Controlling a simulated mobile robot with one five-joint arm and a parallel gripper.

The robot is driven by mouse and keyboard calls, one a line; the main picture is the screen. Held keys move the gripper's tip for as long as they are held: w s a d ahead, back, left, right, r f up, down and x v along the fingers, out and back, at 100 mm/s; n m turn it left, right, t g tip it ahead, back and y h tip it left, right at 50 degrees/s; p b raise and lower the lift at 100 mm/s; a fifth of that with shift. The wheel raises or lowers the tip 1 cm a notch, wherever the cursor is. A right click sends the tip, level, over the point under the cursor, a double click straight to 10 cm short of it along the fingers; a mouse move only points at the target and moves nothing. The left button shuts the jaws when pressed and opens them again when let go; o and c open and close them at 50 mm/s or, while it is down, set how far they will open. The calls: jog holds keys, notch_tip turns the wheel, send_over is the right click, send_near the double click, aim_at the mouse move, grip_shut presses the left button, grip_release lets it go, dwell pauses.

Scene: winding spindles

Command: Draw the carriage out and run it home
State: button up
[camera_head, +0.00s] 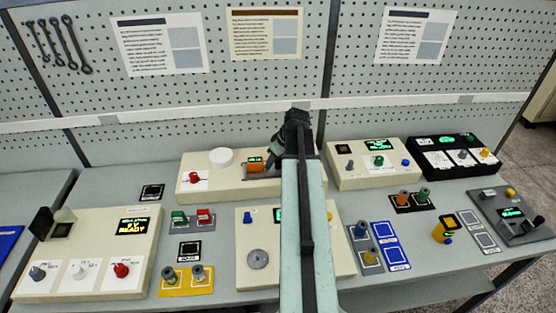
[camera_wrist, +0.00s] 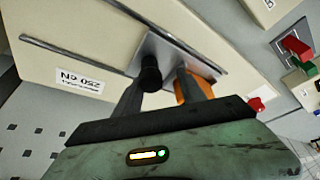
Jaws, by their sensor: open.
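The cream spindle box (camera_head: 222,180) stands at the back centre of the bench. In the wrist view, a silver carriage plate (camera_wrist: 160,48) sits across its two dark rails, with a black upright knob (camera_wrist: 150,73) on it. An orange part (camera_wrist: 190,88) is beside the knob, partly hidden by a finger; in the head view it shows as an orange block (camera_head: 256,168). My gripper (camera_wrist: 165,82) is open, its fingers reaching over the plate, one close by the black knob and the other by the orange part. I cannot tell whether either finger touches.
The box carries a white round knob (camera_head: 221,157) and a red knob (camera_head: 194,178). A cream box with a green display (camera_head: 376,160) stands to its right. Red and green blocks (camera_head: 191,217) lie in front. My arm hides part of the front centre box (camera_head: 257,232).

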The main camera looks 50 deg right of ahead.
jog(key=shift+s+d, duration=0.25)
jog(key=shift+d, duration=0.05)
jog(key=shift+r, duration=0.15)
jog(key=p+v, duration=0.7)
jog(key=shift+r, duration=0.2)
jog(key=shift+s, duration=0.1)
